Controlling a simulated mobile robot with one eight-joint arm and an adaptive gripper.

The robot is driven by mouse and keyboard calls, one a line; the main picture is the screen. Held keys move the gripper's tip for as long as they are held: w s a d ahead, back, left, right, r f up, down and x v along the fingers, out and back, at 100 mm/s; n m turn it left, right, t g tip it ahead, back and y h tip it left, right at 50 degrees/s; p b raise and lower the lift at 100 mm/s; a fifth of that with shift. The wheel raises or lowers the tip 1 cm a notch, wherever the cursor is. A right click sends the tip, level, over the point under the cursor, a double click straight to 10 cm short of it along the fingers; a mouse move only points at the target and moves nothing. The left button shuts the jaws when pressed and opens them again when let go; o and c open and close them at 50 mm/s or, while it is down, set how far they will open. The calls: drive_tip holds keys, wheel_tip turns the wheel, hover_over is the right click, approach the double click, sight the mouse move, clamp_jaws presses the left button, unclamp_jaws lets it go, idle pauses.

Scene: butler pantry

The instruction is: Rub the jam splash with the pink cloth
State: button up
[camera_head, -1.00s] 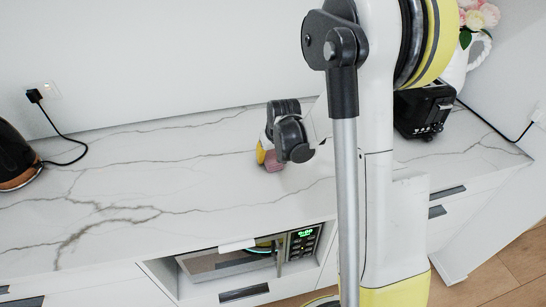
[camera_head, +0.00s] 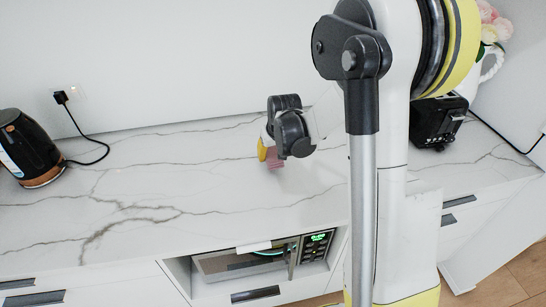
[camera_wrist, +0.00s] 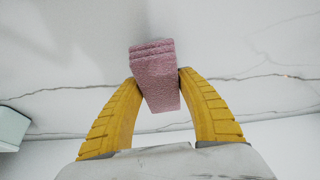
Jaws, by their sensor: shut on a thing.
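The pink cloth (camera_wrist: 157,80) is a folded, thick pad held between the two yellow fingers of my gripper (camera_wrist: 158,84) in the wrist view. I cannot tell whether the cloth touches the counter. No jam splash can be made out in either view.
A black kettle (camera_head: 27,150) stands at the counter's left end, its cord running to a wall socket (camera_head: 75,92). A black toaster (camera_head: 436,122) and a white vase (camera_head: 487,67) stand at the right. A microwave (camera_head: 240,262) sits in a niche below. The counter's left-middle is clear.

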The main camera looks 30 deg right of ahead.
drive_tip(key=shift+r+p, duration=1)
drive_tip(key=shift+r, duration=0.75)
